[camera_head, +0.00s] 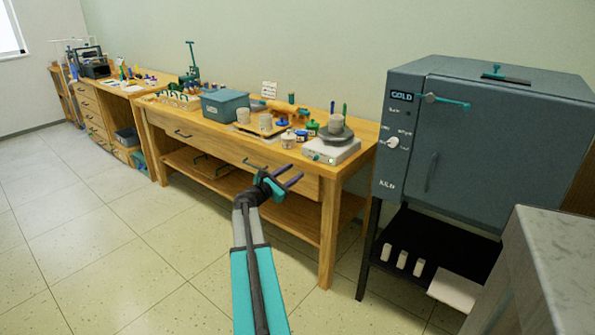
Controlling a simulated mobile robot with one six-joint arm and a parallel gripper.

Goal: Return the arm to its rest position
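My arm, with a teal link and a grey wrist, reaches up from the bottom middle of the head view. My gripper (295,180) is at its end, in front of the wooden workbench (325,185). Its two dark purple fingers point to the upper right and stand apart, with nothing seen between them. In the picture the gripper overlaps the bench's front edge and drawer. I cannot tell how far it is from the bench.
The bench holds a blue-grey box (225,105), several jars and a white scale (331,151) with a dark bowl. A grey kiln-like cabinet (470,135) stands right, a grey-topped block (550,270) at the lower right. The tiled floor (110,250) at left is clear.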

